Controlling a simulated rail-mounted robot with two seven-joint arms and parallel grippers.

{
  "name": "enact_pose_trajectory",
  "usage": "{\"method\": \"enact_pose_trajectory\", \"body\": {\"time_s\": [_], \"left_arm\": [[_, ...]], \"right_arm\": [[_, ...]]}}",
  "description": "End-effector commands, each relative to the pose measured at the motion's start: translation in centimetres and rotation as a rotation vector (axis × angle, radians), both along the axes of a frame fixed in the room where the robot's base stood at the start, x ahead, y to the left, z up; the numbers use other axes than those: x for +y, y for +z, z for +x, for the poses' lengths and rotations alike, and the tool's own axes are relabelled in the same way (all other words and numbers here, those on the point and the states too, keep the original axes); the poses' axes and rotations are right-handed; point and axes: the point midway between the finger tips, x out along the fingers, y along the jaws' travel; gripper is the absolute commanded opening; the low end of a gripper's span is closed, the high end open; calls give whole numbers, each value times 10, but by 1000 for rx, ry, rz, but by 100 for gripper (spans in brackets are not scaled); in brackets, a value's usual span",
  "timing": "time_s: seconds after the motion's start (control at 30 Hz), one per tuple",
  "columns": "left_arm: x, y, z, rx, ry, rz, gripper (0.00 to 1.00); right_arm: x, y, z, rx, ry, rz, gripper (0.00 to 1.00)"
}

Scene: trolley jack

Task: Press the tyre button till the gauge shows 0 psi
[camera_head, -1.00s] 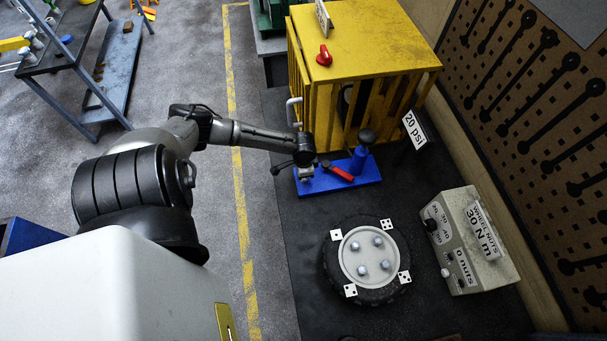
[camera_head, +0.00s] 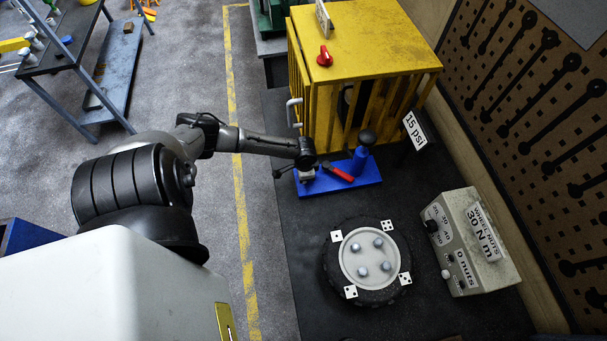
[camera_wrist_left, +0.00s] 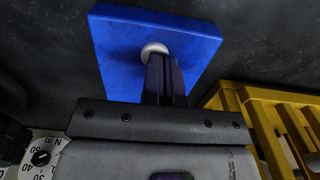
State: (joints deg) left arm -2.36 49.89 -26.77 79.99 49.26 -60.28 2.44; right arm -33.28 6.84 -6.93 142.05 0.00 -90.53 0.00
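The blue base (camera_head: 335,178) lies flat beside the yellow cage and carries a red lever (camera_head: 342,174) and a blue post with a black knob. The left wrist view shows one end of this blue base (camera_wrist_left: 195,42) with a pale round button (camera_wrist_left: 153,50) on it. My left gripper (camera_head: 308,172) points down at that end; its dark fingers (camera_wrist_left: 165,62) are together and partly cover the button. I cannot tell how far the button is down. The gauge sign (camera_head: 414,131) reads 15 psi. My right gripper is not in view.
A yellow slatted cage (camera_head: 370,40) with a red knob (camera_head: 324,56) stands just behind. A wheel (camera_head: 367,262) with several nuts lies in front. A grey torque box (camera_head: 473,245) stands to its right, before a pegboard wall.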

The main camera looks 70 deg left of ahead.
Motion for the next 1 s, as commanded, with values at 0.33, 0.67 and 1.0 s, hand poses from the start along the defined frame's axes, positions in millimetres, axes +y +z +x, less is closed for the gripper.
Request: {"method": "enact_pose_trajectory", "body": {"time_s": [0.33,0.67,1.0], "left_arm": [[-3,-5,-10,20,-1,-2,0],[1,47,-2,4,0,5,0],[3,106,0,0,-2,7,0]], "right_arm": [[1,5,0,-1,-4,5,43],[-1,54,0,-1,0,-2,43],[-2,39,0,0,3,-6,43]]}}
